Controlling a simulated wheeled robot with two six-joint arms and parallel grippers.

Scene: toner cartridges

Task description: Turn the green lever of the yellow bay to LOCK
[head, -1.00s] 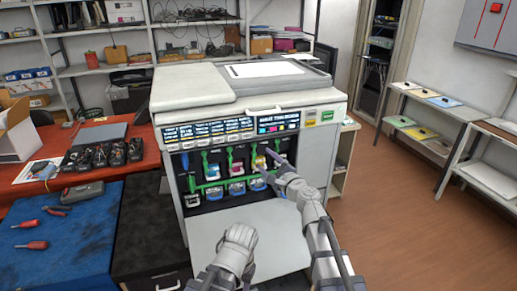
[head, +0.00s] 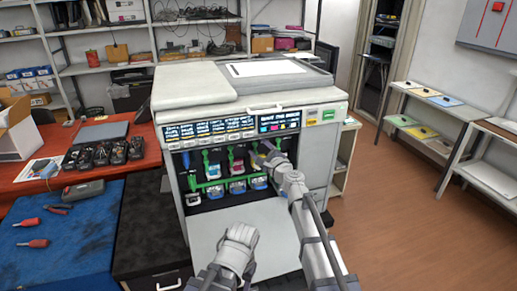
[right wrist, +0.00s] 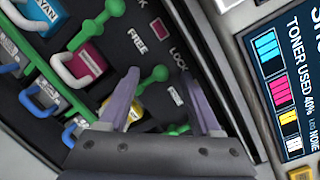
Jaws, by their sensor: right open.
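The printer's open front (head: 211,205) shows a row of bays with green levers. In the right wrist view the right gripper (right wrist: 160,73) is open. The green lever (right wrist: 155,76) shows between its two fingertips, apart from both as far as I can tell. The yellow cartridge (right wrist: 134,113) is mostly hidden behind the left finger. The magenta cartridge (right wrist: 86,62) sits beside it.
A label strip and display (head: 279,122) run above the bays; the display panel is close right of the gripper in the right wrist view (right wrist: 290,85). Cyan cartridge (right wrist: 40,14) and green rail stand left. A red table (head: 130,178) with black cartridges is at left.

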